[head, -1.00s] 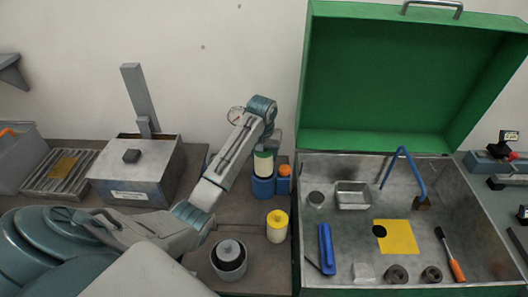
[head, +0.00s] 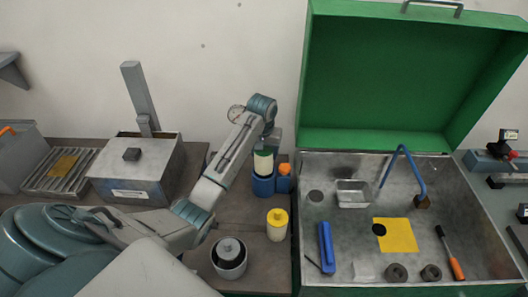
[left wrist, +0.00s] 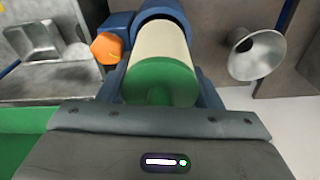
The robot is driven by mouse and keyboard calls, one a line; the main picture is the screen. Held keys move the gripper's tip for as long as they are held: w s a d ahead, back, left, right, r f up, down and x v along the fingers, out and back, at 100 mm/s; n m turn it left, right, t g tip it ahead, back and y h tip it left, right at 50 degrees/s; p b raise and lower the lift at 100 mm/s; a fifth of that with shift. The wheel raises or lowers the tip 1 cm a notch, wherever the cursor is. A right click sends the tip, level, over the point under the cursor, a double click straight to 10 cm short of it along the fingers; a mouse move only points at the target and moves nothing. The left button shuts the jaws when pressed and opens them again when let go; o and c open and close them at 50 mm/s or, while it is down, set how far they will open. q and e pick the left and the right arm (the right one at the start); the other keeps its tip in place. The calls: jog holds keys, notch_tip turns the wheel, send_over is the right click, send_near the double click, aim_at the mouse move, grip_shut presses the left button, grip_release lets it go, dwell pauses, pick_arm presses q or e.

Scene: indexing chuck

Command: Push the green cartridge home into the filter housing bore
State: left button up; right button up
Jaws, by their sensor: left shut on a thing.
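The green cartridge (head: 263,161) has a green cap and a cream body. It stands upright at the mouth of the blue filter housing (head: 263,186). In the left wrist view the green cap of the cartridge (left wrist: 160,80) is nearest, and its cream body runs into the blue housing rim (left wrist: 160,14). Part of the cream body shows outside the bore; the depth inside is hidden. My left gripper (head: 268,147) is at the cap end, above the housing, shut on the cartridge. My right gripper is not in view.
An orange knob (head: 284,169) sits on a blue part beside the housing. A yellow cylinder (head: 277,225) and a dark pot (head: 229,258) stand in front. The open green case (head: 310,225) is close on the right. A grey metal box (head: 135,172) stands left.

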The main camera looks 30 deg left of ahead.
aim_at(264, 165)
pick_arm(q)
jog(key=shift+f, duration=0.35)
jog(key=shift+f+b, duration=0.45)
jog(key=shift+f, duration=1)
jog(key=shift+f+b, duration=0.35)
jog(key=shift+f, duration=1)
jog(key=o, duration=1.1)
jog(key=shift+o, duration=0.2)
